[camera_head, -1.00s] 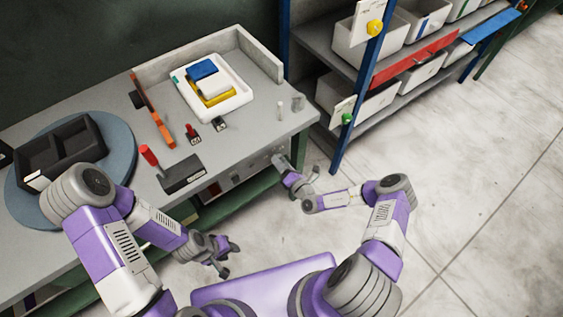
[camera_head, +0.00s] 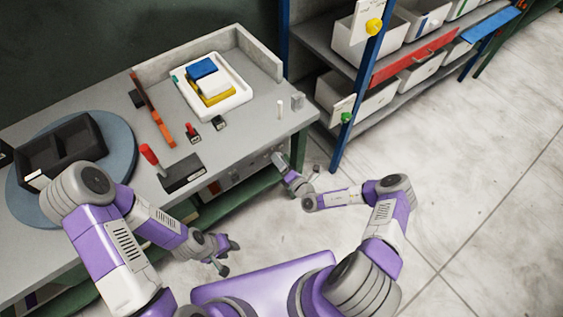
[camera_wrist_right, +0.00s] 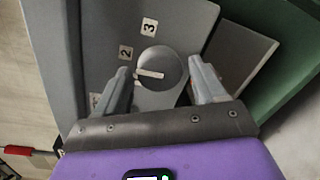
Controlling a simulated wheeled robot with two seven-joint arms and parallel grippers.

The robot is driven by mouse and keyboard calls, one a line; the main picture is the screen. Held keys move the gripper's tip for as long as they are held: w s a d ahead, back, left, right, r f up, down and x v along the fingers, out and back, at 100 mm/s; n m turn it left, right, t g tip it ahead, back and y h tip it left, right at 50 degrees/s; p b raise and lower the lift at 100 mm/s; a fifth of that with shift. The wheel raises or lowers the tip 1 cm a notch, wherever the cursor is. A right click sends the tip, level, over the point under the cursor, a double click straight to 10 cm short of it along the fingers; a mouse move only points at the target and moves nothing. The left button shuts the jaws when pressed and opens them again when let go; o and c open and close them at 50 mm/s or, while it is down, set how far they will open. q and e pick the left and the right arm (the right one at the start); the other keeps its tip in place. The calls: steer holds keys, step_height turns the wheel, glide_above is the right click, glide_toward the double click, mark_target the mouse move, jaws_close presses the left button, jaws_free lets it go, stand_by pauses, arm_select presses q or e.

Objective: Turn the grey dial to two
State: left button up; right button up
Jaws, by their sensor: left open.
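The grey dial (camera_wrist_right: 166,68) is a round knob with a white pointer strip, on a grey panel in the right wrist view. The strip points left, its end slightly below the "2" label (camera_wrist_right: 125,53). The "3" label (camera_wrist_right: 149,27) is above; a third label is mostly hidden behind the left finger. My right gripper (camera_wrist_right: 164,86) has its fingers apart, one on each side of the dial; I cannot tell whether they touch it. In the head view it is at the bench's front panel (camera_head: 277,158). My left gripper (camera_head: 230,254) is open and empty, in front of the bench.
The bench top (camera_head: 232,141) holds a red-handled lever (camera_head: 150,154), a white tray (camera_head: 243,100) with blue, white and yellow blocks, and a dark bin (camera_head: 62,151) on a round blue-grey plate. A shelf rack with bins (camera_head: 375,35) stands right. The floor at right is clear.

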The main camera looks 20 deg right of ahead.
steer(key=shift+o, duration=0.4)
steer(key=shift+d, duration=0.1)
steer(key=p+v, duration=0.1)
steer(key=v, duration=0.6)
steer(key=shift+s+p, duration=0.3)
steer(key=shift+p, duration=0.05)
steer(key=shift+r, duration=0.15)
